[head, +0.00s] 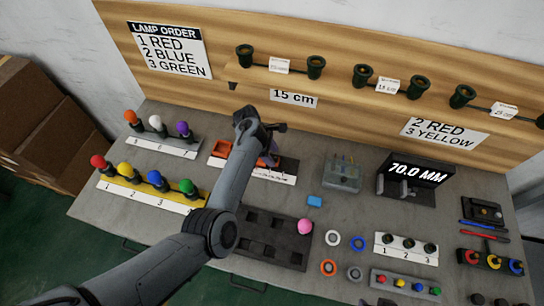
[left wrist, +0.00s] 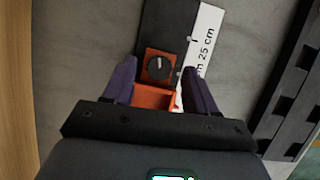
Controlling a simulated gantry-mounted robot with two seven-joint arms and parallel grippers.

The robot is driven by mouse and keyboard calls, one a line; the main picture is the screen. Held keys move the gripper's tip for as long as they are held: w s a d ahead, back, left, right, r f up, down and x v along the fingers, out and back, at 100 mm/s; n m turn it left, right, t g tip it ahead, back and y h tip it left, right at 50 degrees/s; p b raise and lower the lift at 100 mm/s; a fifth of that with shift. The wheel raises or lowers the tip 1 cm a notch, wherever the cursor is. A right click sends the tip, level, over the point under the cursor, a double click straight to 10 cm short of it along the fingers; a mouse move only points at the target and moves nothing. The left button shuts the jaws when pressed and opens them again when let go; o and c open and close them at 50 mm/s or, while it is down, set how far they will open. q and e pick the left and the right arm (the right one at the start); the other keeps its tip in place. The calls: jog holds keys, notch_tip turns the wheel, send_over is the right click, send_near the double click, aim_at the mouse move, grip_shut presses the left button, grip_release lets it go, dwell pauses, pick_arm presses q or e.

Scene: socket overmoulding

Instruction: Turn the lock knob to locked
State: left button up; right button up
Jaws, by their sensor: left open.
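The lock knob (left wrist: 158,67) is a round black dial with a pale pointer line, set on a square orange block. It shows in the left wrist view, where the pointer runs roughly up and down the picture. My left gripper (left wrist: 160,82) is open, with its two purple fingers on either side of the knob's block; contact cannot be told. A second orange part (left wrist: 153,98) shows between the fingers, nearer the palm. In the head view my left gripper (head: 268,147) hangs over the orange and black fixture with a white scale strip (head: 252,172), and the knob is mostly hidden. My right gripper is not seen.
A yellow lamp strip (head: 150,193) stands left of my arm. A dark compartment tray (head: 268,240) lies in front of the fixture, with a pink ball (head: 305,226). A grey box (head: 342,172) and the 70.0 MM display (head: 416,175) stand to the right.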

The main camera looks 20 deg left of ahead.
pick_arm(q)
jog(key=shift+d+f, duration=0.2)
jog(key=shift+f, duration=0.35)
jog(key=shift+c, duration=0.5)
jog(key=c, duration=0.9)
jog(key=shift+w+r+m, duration=0.1)
jog(key=shift+r+m, duration=0.05)
jog(key=shift+m, duration=0.45)
jog(key=shift+c, duration=0.3)
jog(key=shift+m+g, duration=0.4)
jog(key=shift+m, duration=0.1)
jog(key=shift+w+m+g, duration=0.1)
jog(key=shift+m+g, duration=0.4)
jog(key=shift+m, duration=0.7)
